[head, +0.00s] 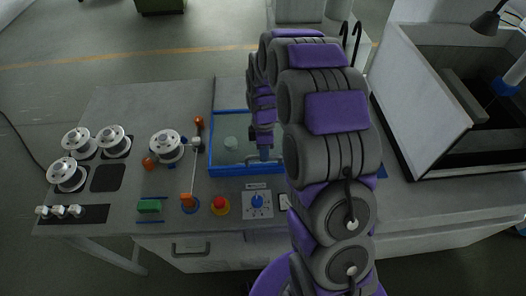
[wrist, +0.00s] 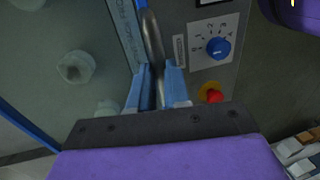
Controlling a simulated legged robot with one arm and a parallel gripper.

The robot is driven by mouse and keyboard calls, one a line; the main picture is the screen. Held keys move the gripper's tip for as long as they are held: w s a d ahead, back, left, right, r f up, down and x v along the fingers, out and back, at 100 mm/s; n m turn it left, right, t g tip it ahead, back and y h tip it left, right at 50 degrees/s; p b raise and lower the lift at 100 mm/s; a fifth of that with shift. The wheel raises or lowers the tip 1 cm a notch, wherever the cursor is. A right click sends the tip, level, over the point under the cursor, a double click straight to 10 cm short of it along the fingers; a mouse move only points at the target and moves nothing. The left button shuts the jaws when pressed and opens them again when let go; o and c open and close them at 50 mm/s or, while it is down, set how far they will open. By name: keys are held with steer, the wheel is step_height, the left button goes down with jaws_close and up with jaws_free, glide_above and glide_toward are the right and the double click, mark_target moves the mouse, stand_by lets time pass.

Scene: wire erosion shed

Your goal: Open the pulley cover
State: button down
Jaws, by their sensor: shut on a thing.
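The pulley cover (head: 212,140) is a clear pane in a blue frame on the bench top, left of my arm. It appears to lie flat over its bay, and a pale round pulley (head: 231,143) shows through it. In the wrist view the pane fills the left side, with a pulley (wrist: 75,68) behind it. A curved metal handle (wrist: 151,35) stands at the cover's edge. My gripper (wrist: 157,75) is shut on this handle, one blue finger on each side. In the head view my gripper (head: 264,150) is at the cover's front right; my arm hides the cover's right part.
In front are a red button (head: 220,204) and a blue dial (head: 257,201). A large open tank (head: 420,90) stands at right.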

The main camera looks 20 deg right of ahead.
steer(key=shift+w+d+p, duration=0.75)
steer(key=shift+w+d, duration=0.05)
steer(key=shift+w, duration=2.8)
steer(key=shift+w+d+p, duration=0.8)
steer(key=shift+w+d, duration=0.05)
steer(key=shift+w, duration=2.8)
steer(key=shift+w+d+p, duration=0.75)
steer(key=shift+w+d, duration=0.05)
steer(key=shift+w, duration=2.8)
steer(key=c, duration=1.1)
jaws_free()
steer(key=shift+d, duration=0.2)
steer(key=shift+a, duration=0.15)
